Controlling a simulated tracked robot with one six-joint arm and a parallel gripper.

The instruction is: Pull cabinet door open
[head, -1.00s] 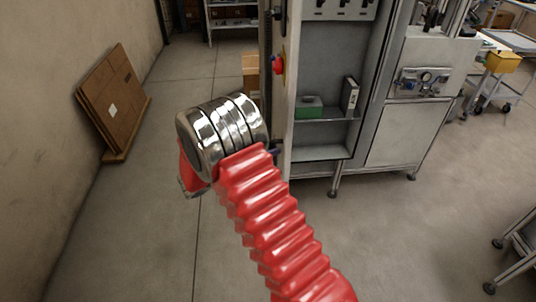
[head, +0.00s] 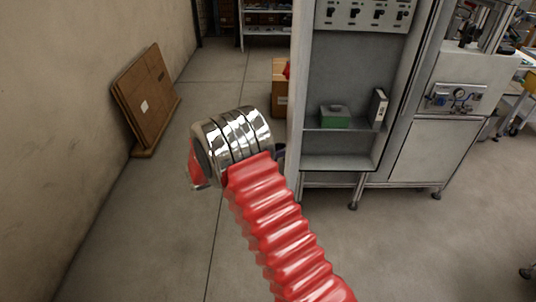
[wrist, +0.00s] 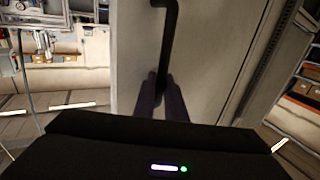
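The grey cabinet (head: 350,70) stands right of centre in the head view, its shelves showing. Its door (head: 297,100) stands open, seen almost edge-on at the cabinet's left side. In the wrist view the pale door panel (wrist: 205,60) fills the middle, with a dark bar handle (wrist: 169,40) on it. My gripper (wrist: 163,98) has its two dark fingers on either side of the handle's lower part and looks closed on it. In the head view my arm's wrist hides the gripper and handle.
A green box (head: 335,118) and a binder (head: 379,107) are on a cabinet shelf. Flat cardboard (head: 147,95) leans on the left wall. A brown carton (head: 281,88) stands behind the door. A machine (head: 440,110) adjoins the cabinet on the right. The floor in front is clear.

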